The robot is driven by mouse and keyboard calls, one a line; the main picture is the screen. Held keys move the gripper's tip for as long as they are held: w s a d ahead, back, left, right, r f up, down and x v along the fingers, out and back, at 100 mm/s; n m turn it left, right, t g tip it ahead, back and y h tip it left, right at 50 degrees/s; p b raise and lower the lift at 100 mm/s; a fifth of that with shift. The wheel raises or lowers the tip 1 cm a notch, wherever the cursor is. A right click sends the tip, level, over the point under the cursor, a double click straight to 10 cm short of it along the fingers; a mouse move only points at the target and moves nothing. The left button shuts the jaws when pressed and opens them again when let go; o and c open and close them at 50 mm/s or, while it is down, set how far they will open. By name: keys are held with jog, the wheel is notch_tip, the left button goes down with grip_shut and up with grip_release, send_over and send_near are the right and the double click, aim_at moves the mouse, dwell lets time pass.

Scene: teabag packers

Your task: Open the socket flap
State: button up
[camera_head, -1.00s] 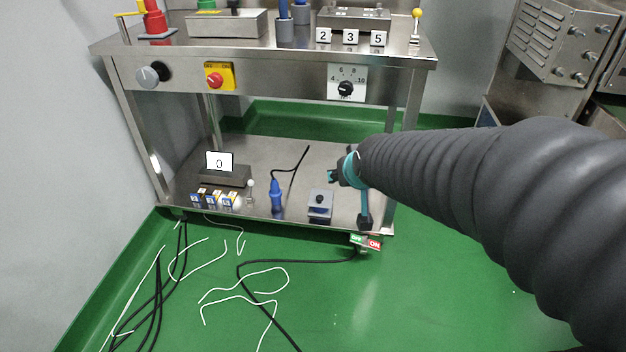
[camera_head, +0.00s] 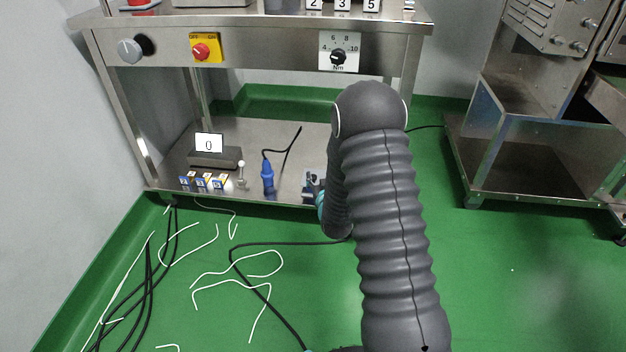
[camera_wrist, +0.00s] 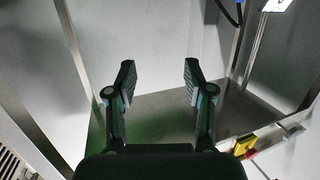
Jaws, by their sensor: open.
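The socket is a small grey-blue box (camera_head: 312,176) near the front edge of the lower shelf in the head view. My arm and gripper cover part of it, and I cannot make out whether its flap is open. A teal part of my gripper (camera_head: 320,199) shows right at its front, but contact cannot be told. In the wrist view my gripper (camera_wrist: 159,75) has its two fingers wide apart with nothing between them. The socket is not recognisable in the wrist view.
A blue plug (camera_head: 268,178) with a black cable lies left of the socket. A display reading 0 (camera_head: 209,143) and small boxes (camera_head: 203,183) stand farther left. Above are a yellow switch box (camera_head: 205,48) and a dial (camera_head: 338,54). Cables lie on the green floor.

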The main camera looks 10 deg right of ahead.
jog(key=t+b, duration=0.1)
jog(key=t, duration=0.1)
send_near(314, 179)
jog(key=w+b, duration=0.1)
jog(key=w, duration=1)
jog(key=shift+w, duration=0.35)
grip_shut()
